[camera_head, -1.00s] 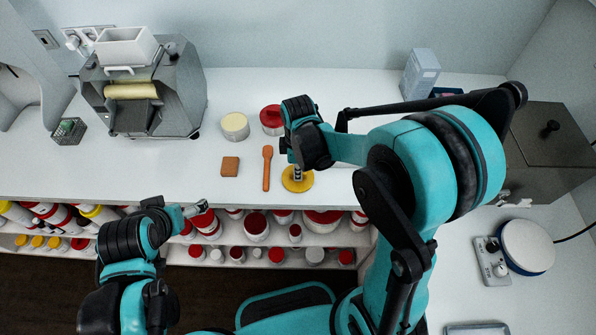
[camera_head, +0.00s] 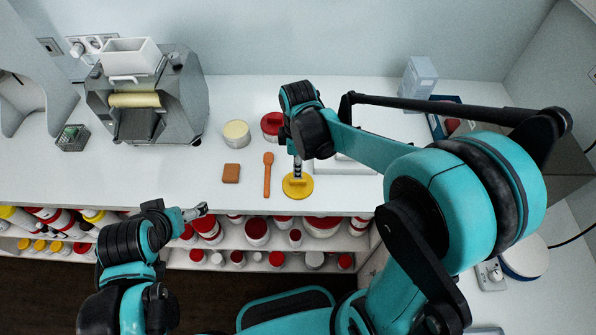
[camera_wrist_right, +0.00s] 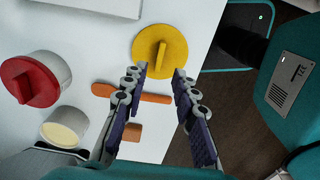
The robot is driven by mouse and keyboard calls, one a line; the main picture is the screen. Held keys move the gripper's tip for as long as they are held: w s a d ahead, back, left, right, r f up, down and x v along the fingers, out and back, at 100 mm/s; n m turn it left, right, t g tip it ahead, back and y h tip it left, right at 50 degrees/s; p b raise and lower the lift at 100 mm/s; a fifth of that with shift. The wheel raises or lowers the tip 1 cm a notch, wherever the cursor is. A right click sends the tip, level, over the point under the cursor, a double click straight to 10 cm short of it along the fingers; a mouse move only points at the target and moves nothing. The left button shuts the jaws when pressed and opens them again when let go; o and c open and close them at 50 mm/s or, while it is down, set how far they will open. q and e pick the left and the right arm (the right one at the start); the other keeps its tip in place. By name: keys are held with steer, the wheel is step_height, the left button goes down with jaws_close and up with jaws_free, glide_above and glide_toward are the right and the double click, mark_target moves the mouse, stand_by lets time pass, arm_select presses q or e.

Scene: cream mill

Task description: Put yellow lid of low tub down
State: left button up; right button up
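The yellow lid (camera_head: 298,187) lies flat on the white counter near its front edge, with its grip bar upward. In the right wrist view the yellow lid (camera_wrist_right: 160,52) sits just beyond the fingertips. My right gripper (camera_head: 297,176) is above it, pointing down. In the right wrist view my right gripper (camera_wrist_right: 160,72) is open, its fingers apart and nothing between them. A low open tub with cream contents (camera_head: 236,134) stands farther back to the left; it also shows in the wrist view (camera_wrist_right: 65,128). My left gripper (camera_head: 195,212) is in front of the counter, its finger gap unclear.
A red-lidded tub (camera_head: 271,124) stands right of the open tub. A wooden spatula (camera_head: 267,175) and a brown block (camera_head: 231,173) lie left of the yellow lid. A roller mill (camera_head: 150,95) stands at back left. Shelves of tubs (camera_head: 257,232) are below the counter.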

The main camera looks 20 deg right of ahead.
steer(key=s+d+r+m+t, duration=0.2)
steer(key=s+r+m+t, duration=0.1)
steer(key=m, duration=0.4)
steer(key=s+d+r+m+t+p, duration=0.1)
steer(key=s+d+r+m+t, duration=0.1)
steer(key=s+r+m+t, duration=0.2)
steer(key=shift+s+d+r+m, duration=0.35)
steer(key=shift+s+r+m, duration=0.65)
steer(key=shift+s+m, duration=0.75)
steer(key=shift+w, duration=0.15)
